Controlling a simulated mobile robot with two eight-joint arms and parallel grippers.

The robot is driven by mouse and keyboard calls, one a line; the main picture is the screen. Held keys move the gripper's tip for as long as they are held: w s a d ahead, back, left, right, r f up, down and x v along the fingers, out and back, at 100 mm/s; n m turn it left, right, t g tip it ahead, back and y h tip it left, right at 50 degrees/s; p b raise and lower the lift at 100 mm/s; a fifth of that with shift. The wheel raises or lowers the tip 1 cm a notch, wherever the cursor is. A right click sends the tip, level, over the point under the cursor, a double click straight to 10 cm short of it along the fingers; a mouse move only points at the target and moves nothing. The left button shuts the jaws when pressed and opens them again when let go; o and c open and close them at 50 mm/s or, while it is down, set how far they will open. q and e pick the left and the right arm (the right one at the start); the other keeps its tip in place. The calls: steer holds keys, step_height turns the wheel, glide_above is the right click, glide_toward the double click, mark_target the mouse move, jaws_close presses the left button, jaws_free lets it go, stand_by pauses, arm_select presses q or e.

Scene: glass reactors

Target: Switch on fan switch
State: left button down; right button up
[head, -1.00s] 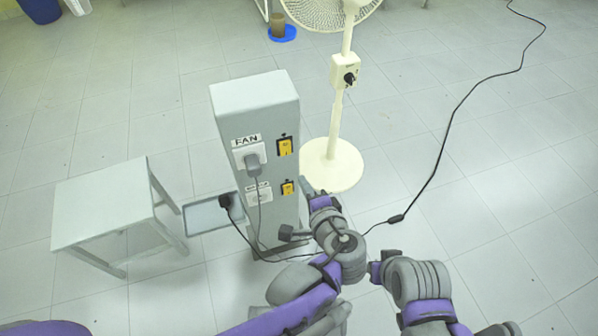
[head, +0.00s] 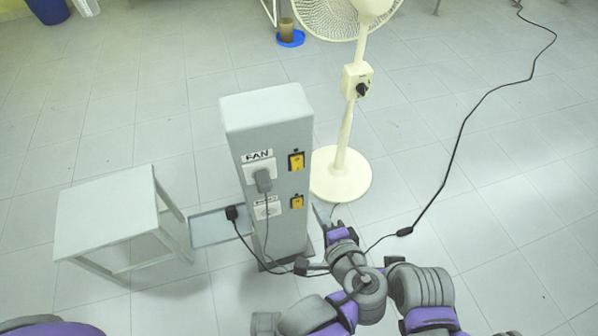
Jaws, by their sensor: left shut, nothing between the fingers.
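A grey pillar (head: 268,108) stands left of centre. Its upper row has a FAN label (head: 257,155), a socket with a grey plug (head: 263,181) in it, and a yellow switch (head: 296,161) to the right. A lower yellow switch (head: 297,202) sits beside a second socket (head: 267,208). The rocker positions are too small to tell. My left gripper (head: 333,227) is low, right of the pillar, below and right of both switches. It appears shut and empty, apart from the switches.
A cream stand fan (head: 344,175) with a black knob (head: 361,89) stands behind the pillar. A black cable (head: 458,140) crosses the floor at the right and passes near my left arm. A grey stool (head: 108,212) and a shallow tray (head: 209,230) are at the left. A blue bin (head: 47,10) is far back.

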arm_select(q)
steer(key=b, duration=0.3)
glide_toward(297, 167)
steer(key=w+a+f, duration=0.1)
steer(key=w+f, duration=0.3)
steer(key=shift+w+a+f, duration=0.1)
steer(key=shift+w+a, duration=0.2)
steer(key=shift+w, duration=0.45)
steer(key=shift+w+f, duration=0.1)
steer(key=shift+w, duration=0.1)
steer(key=shift+r+p, duration=0.55)
steer(key=shift+r, duration=0.35)
